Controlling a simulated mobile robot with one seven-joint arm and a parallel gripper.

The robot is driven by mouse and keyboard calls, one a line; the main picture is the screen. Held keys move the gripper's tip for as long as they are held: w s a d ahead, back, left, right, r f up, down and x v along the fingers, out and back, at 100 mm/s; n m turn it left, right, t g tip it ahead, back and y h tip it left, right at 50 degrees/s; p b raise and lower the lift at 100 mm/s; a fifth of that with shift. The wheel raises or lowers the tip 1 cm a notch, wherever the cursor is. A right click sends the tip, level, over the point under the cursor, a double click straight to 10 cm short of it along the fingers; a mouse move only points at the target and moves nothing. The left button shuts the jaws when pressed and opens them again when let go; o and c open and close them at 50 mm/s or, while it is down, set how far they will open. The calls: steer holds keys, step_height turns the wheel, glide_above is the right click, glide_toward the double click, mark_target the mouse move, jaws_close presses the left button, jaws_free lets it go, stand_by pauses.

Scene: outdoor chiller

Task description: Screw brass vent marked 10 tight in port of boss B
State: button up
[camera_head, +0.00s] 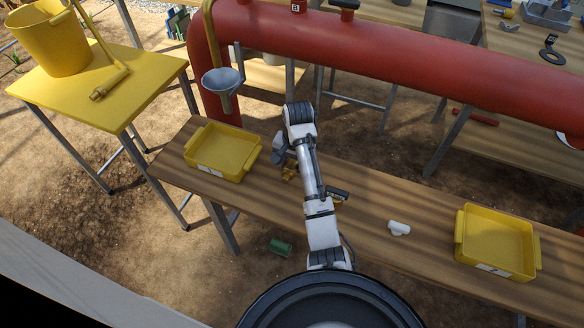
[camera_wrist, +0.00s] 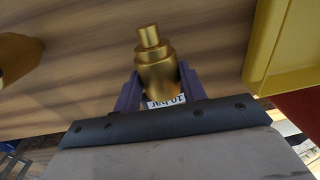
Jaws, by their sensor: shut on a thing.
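The brass vent (camera_wrist: 157,72) is a stepped cylinder with a narrow tip, and its white label reads 10 bar, upside down in the wrist view. My gripper (camera_wrist: 159,90) is shut on it, with one purple finger on each side. I cannot tell whether the vent touches the bench. Boss B (camera_head: 298,6) is a short red stub with a B label on top of the red pipe; its port is not clearly visible.
Another brass piece (camera_wrist: 16,56) stands beside the held vent. Yellow trays (camera_head: 222,152) (camera_head: 497,243) sit on the bench, with a white cylinder (camera_head: 399,228) between them. A grey funnel (camera_head: 222,80) stands near the red pipe (camera_head: 400,50), which runs behind the bench.

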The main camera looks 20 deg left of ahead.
step_height(320, 180, up, 9)
steer(key=p, duration=0.6)
steer(key=shift+w+d+r, duration=0.1)
steer(key=shift+w+d, duration=0.05)
step_height(320, 180, up, 8)
steer(key=shift+r, duration=0.25)
